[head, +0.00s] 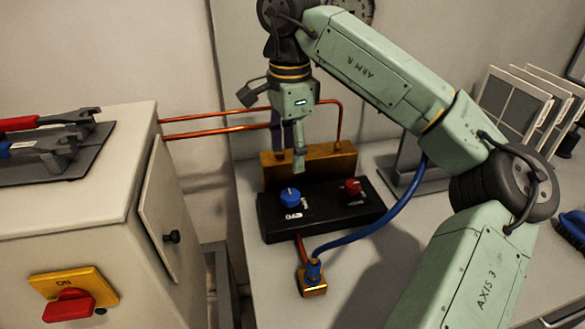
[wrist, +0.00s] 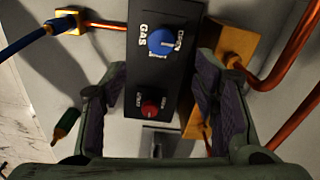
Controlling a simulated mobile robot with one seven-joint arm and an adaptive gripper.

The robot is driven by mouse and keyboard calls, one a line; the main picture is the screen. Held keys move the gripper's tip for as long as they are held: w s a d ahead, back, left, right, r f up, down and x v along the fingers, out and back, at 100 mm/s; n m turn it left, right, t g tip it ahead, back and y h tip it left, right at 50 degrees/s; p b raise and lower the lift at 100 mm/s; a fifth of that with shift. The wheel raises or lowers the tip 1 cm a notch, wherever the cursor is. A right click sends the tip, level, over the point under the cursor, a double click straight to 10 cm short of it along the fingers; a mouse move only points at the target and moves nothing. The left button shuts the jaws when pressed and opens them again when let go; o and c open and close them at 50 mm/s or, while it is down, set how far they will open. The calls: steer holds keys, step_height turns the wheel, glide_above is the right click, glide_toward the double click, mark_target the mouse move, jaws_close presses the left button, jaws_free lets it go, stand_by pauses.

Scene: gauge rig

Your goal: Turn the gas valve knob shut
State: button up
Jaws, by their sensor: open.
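The blue knob (head: 290,196) sits on the left part of a black panel (head: 322,215). In the wrist view this blue knob (wrist: 160,42) has white lettering "GAS" on one side and "OPEN" on the other. It carries a white mark; I cannot tell for certain where it points. A smaller red knob (head: 351,187) is on the same panel, and it also shows in the wrist view (wrist: 151,107). My gripper (head: 289,157) is open and empty above the panel, apart from both knobs. Its two purple-padded fingers (wrist: 155,90) show at either side of the panel.
A brass block (head: 325,162) with copper pipes (head: 225,131) stands behind the panel. A blue hose (head: 385,220) runs to a brass fitting (head: 313,282) in front. A cabinet with a red-handled yellow switch (head: 72,295) stands at left. Framed plates (head: 515,105) stand at right.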

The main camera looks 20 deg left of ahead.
mark_target(290, 194)
step_height(290, 194, down, 11)
steer(key=shift+r+p, duration=0.2)
steer(key=shift+p, duration=1)
steer(key=shift+c, duration=0.4)
steer(key=c, duration=1.1)
